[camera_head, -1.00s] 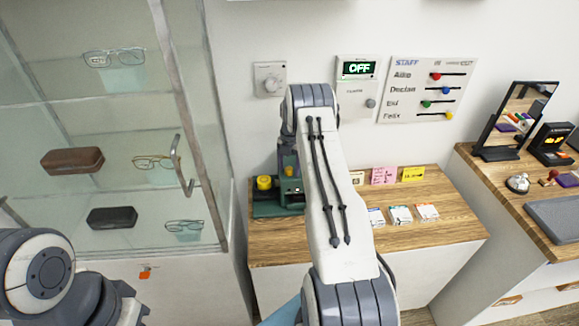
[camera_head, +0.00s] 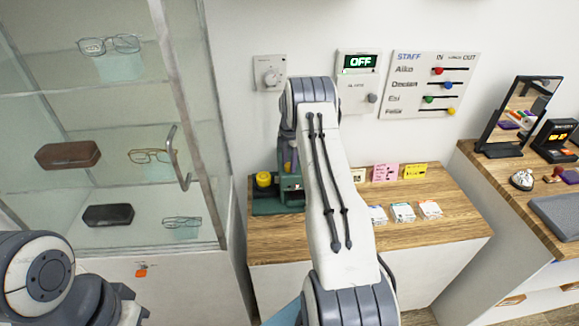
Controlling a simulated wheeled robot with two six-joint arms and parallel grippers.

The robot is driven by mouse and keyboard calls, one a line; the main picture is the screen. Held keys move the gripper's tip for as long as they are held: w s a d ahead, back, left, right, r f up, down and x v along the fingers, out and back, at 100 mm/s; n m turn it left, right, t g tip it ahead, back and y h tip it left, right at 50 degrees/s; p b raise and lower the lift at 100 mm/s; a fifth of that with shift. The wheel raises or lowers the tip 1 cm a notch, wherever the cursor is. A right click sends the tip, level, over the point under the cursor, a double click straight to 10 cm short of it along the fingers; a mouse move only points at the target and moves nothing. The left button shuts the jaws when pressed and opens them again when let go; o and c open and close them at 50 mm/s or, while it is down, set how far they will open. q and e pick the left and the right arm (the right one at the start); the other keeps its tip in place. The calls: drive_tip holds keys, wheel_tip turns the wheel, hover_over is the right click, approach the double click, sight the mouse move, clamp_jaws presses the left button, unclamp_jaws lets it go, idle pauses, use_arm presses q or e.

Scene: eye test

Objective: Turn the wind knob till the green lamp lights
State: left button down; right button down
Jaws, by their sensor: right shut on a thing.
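A small green device (camera_head: 268,207) with a round yellow part (camera_head: 263,179) on its left stands at the left end of the wooden counter. A small pale and red detail (camera_head: 297,188) shows on its upright part. My right gripper (camera_head: 290,168) is at this upright part, mostly hidden behind my own wrist and forearm. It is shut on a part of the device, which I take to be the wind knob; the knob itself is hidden. I see no lit green lamp on the device. Of my left arm only links show at the lower left; its gripper is out of view.
The wooden counter (camera_head: 436,221) holds several cards near the device. A glass cabinet with glasses and a door handle (camera_head: 178,160) stands close on the left. A mirror (camera_head: 515,115) stands right.

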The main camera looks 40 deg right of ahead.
drive_tip(key=m+b, duration=0.1)
drive_tip(key=m, duration=0.4)
drive_tip(key=shift+m+b, duration=0.3)
drive_tip(key=shift+b, duration=0.1)
drive_tip(key=m, duration=0.5)
drive_tip(key=shift+m+b, duration=0.3)
drive_tip(key=shift+b, duration=0.1)
drive_tip(key=m, duration=0.5)
drive_tip(key=shift+g+h, duration=0.3)
drive_tip(key=m, duration=0.6)
drive_tip(key=shift+m, duration=0.4)
drive_tip(key=m, duration=0.5)
drive_tip(key=shift+w, duration=0.1)
drive_tip(key=m, duration=0.6)
drive_tip(key=shift+m+g, duration=0.3)
drive_tip(key=m, duration=0.6)
drive_tip(key=shift+d+y, duration=0.1)
drive_tip(key=shift+y, duration=0.3)
drive_tip(key=m, duration=0.6)
drive_tip(key=shift+m, duration=0.4)
